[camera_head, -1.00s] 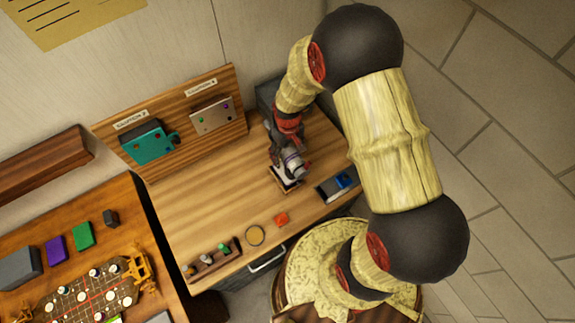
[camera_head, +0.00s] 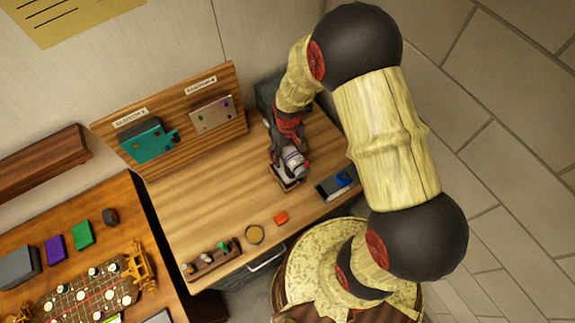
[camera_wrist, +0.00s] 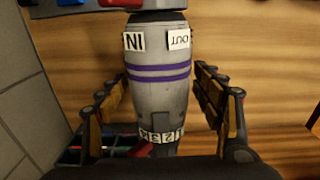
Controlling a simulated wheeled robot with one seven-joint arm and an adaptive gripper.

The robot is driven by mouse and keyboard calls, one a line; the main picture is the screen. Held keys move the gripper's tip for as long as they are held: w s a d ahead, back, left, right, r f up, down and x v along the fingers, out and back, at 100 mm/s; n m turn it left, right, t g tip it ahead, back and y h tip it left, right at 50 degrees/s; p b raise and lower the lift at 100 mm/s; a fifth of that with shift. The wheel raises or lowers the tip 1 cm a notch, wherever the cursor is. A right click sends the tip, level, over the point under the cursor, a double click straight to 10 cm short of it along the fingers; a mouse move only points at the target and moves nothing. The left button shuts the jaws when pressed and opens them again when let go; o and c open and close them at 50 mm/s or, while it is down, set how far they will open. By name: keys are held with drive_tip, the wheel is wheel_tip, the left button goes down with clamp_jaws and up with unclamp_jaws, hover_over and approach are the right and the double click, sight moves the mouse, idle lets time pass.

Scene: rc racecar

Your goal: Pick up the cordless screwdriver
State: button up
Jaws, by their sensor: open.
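The cordless screwdriver (camera_wrist: 157,85) is a grey cylinder with purple bands and white "IN" and "OUT" labels, seen in the wrist view. It stands between the two open fingers of my gripper (camera_wrist: 160,112), with a gap visible on its right side and the left finger close to it. In the head view the screwdriver (camera_head: 294,160) shows as a white and purple body at the right part of the wooden workbench, above a small stand (camera_head: 289,184). My gripper (camera_head: 285,150) reaches down around it there and partly hides it.
A blue-and-black box (camera_head: 337,183) lies right of the screwdriver. A wooden board (camera_head: 175,125) with two devices stands behind. The bench's middle is clear.

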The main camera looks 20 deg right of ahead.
drive_tip(key=shift+c, duration=0.5)
drive_tip(key=shift+w, duration=0.1)
clamp_jaws()
idle(0.4)
